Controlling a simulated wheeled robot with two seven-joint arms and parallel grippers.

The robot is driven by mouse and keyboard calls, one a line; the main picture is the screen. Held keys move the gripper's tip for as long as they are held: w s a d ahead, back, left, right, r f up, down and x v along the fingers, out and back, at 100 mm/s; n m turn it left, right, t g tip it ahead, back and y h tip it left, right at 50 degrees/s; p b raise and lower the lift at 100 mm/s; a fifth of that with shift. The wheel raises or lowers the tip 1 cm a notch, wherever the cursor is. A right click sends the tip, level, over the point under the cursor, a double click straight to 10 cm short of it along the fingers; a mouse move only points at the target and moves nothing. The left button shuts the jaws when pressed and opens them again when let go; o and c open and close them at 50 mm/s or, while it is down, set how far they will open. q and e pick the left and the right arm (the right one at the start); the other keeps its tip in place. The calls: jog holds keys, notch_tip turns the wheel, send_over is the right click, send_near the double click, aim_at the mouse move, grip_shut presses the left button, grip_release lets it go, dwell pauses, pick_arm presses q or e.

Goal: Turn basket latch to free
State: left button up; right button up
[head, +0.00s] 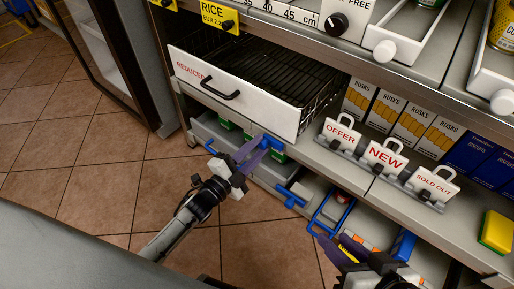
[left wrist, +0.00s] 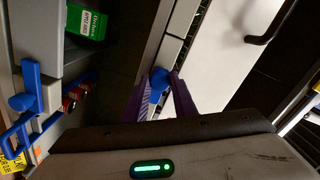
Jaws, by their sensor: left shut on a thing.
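The basket (head: 236,92) is a black wire drawer with a white front marked REDUCED, standing partly out of the shelf. A blue latch piece (head: 271,142) sits below its right front corner. My left gripper (head: 259,147) has its purple fingers around this piece, and the left wrist view shows the blue knob (left wrist: 158,84) between both fingertips. The fingers partly hide it, so its exact angle is unclear. My right gripper (head: 332,240) is low, near the bottom shelf, with its fingers apart and nothing seen between them.
A black handle (head: 220,89) projects from the basket front. Blue handles (head: 291,195) project from the lower shelf. Tags reading OFFER, NEW (head: 384,156) and SOLD OUT stand along the shelf edge. A yellow sponge (head: 497,232) lies at right. Tiled floor (head: 105,150) is open at left.

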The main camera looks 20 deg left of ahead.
pick_arm(q)
jog(key=shift+m, duration=0.3)
pick_arm(e)
jog(key=shift+r, duration=0.1)
pick_arm(q)
jog(key=o, duration=1)
jog(key=shift+o, duration=0.2)
jog(key=p+v, duration=0.1)
jog(key=v, duration=0.1)
jog(key=shift+s+a, duration=0.15)
jog(key=shift+s, duration=0.15)
jog(key=p+v, duration=0.2)
jog(key=v, duration=0.5)
jog(key=shift+s, duration=0.3)
pick_arm(e)
jog(key=shift+s+d+f+g+h, duration=0.2)
jog(key=shift+d+f+h, duration=0.1)
jog(key=shift+d+f, duration=0.2)
jog(key=shift+s+d+f+g+h, duration=0.1)
jog(key=shift+d+f+g+h, duration=0.1)
jog(key=shift+d+f+h, duration=0.25)
pick_arm(q)
jog(key=shift+a, duration=0.1)
pick_arm(e)
jog(key=shift+a, duration=0.1)
